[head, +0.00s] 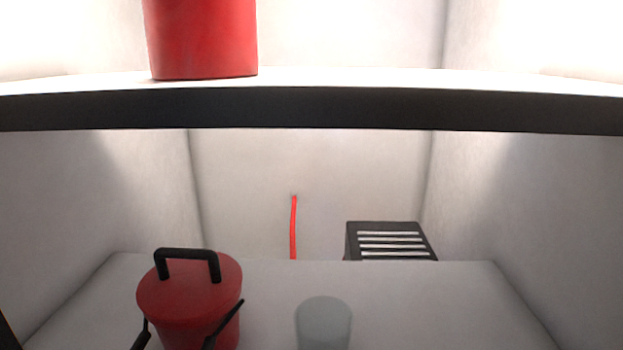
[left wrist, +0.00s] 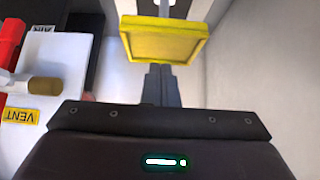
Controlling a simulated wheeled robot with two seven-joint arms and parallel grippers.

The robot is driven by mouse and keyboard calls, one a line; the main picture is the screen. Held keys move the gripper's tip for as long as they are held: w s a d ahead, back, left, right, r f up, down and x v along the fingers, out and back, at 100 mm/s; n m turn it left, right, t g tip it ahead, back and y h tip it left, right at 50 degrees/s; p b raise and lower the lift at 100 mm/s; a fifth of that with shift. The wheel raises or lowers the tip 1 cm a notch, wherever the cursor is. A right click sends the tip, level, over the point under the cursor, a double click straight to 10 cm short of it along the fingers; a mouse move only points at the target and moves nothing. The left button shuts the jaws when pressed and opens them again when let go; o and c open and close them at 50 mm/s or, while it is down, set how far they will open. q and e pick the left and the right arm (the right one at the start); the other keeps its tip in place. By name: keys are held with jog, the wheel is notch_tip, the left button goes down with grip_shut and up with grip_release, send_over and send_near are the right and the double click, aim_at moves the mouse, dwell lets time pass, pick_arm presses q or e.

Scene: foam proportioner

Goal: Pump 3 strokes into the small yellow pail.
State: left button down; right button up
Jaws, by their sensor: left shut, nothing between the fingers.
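In the left wrist view a yellow square plate-like piece with a raised rim (left wrist: 165,44) sits straight ahead of my left gripper (left wrist: 160,69). The gripper is shut and empty. Its fingertips end at the near edge of the yellow piece; I cannot tell whether they touch it. A grey post (left wrist: 164,8) shows behind the yellow piece. No yellow pail can be made out in the head view. My right gripper is in neither view.
In the left wrist view a white panel with a yellow VENT label (left wrist: 19,116) and a brass-coloured knob (left wrist: 45,85) stands left. In the head view a red lidded pot (head: 190,300), grey translucent cylinder (head: 323,325) and black slatted box (head: 390,241) are below a dark-edged shelf (head: 330,108).

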pick_arm(q)
jog(key=shift+r, duration=2)
